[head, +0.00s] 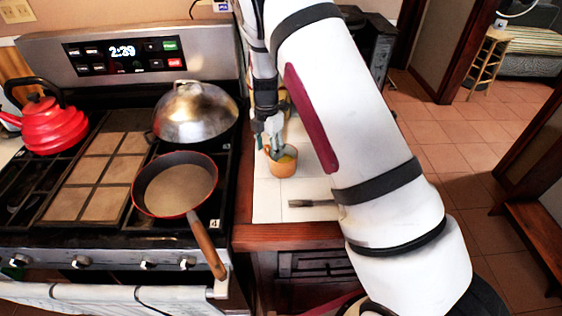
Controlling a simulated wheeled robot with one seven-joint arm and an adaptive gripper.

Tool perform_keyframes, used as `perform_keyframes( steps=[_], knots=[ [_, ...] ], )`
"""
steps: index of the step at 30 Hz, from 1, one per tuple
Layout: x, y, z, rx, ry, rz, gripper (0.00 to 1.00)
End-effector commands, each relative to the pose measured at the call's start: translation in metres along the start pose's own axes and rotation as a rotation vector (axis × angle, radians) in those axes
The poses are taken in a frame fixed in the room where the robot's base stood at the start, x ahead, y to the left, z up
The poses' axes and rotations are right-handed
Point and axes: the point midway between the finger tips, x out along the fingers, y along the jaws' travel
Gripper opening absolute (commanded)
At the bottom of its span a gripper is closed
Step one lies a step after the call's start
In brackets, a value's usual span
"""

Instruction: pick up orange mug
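The orange mug (283,166) stands upright on the white tiled counter (268,207), just right of the stove. My gripper (271,146) points down from above at the mug's back left rim. Its fingertips overlap the mug's rim in the picture. I cannot tell whether they touch it, or whether one finger is inside the mug. The gap between the fingers is too small to judge. My white arm comes in from the right and hides part of the counter behind and beside the mug.
A grey utensil (312,203) lies on the counter in front of the mug. A frying pan (175,186) with its wooden handle toward the front, a domed metal lid (195,112) and a red kettle (52,122) are on the stove. Another item behind the mug is partly hidden. Tiled floor lies open at right.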

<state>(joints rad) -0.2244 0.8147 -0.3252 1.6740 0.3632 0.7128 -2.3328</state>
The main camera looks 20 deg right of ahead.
Motion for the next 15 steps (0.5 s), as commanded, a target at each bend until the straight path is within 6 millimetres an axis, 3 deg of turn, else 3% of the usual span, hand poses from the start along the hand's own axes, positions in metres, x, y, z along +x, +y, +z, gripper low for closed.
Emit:
perform_keyframes(
  steps=[1, 6, 15],
  knots=[
    [-0.0001, 0.0000, 0.0000, 0.000, 0.000, 0.000, 0.36],
    [-0.0002, 0.0000, 0.0000, 0.000, 0.000, 0.000, 0.00],
    [-0.0012, 0.0002, 0.0001, 0.000, 0.000, 0.001, 0.00]
  ],
)
